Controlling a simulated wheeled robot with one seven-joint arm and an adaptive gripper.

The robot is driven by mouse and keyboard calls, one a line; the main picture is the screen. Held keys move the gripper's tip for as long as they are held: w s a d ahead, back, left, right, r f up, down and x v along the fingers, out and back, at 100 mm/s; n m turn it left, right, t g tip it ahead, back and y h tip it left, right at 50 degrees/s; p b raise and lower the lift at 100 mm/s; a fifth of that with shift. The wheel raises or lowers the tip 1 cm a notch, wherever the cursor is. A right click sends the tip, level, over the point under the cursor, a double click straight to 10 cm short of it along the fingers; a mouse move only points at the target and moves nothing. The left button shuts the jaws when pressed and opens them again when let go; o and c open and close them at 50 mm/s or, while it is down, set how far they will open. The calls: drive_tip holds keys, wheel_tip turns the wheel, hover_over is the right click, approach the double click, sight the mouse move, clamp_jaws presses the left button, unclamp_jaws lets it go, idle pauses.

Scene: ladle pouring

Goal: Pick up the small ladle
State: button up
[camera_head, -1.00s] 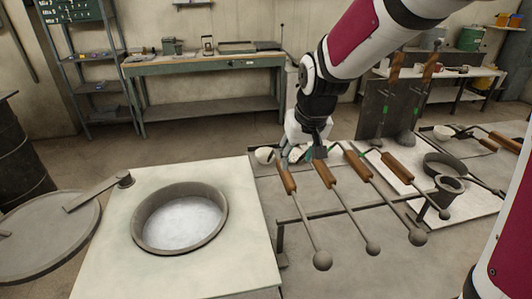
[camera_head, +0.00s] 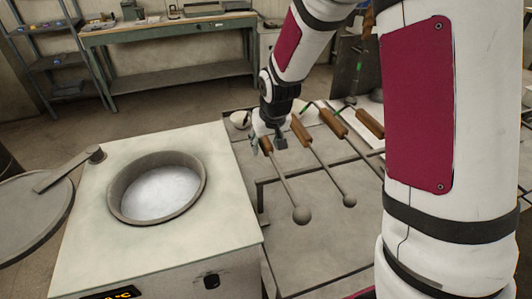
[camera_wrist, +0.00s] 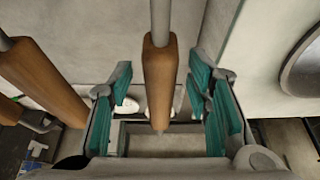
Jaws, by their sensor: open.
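Several ladles with wooden handles lie side by side on a metal rack. The leftmost ladle (camera_head: 284,183) has a round grey bowl near the front and a brown handle at the back. My gripper (camera_head: 273,143) is over that handle and partly hides it. In the wrist view the brown handle (camera_wrist: 160,85) runs between my gripper's open green-padded fingers (camera_wrist: 160,98), with a gap on both sides. The second ladle (camera_head: 325,174) lies to the right, its handle (camera_wrist: 42,80) left of my fingers in the wrist view. I cannot tell the ladles' sizes surely.
A pale furnace block (camera_head: 222,210) with a round crucible opening (camera_head: 113,203) stands left of the rack. A white cup-like object (camera_head: 240,119) sits behind the handles. The rack's bar (camera_head: 262,205) rises above the grey table. My arm hides the right side.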

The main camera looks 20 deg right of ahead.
drive_tip(key=shift+w+f, duration=0.2)
drive_tip(key=shift+f, duration=0.25)
clamp_jaws()
drive_tip(key=shift+r, duration=0.1)
drive_tip(key=shift+w, duration=0.1)
drive_tip(key=shift+r, duration=1.7)
approach(283, 178)
drive_tip(key=x, duration=0.5)
drive_tip(key=shift+r, duration=0.1)
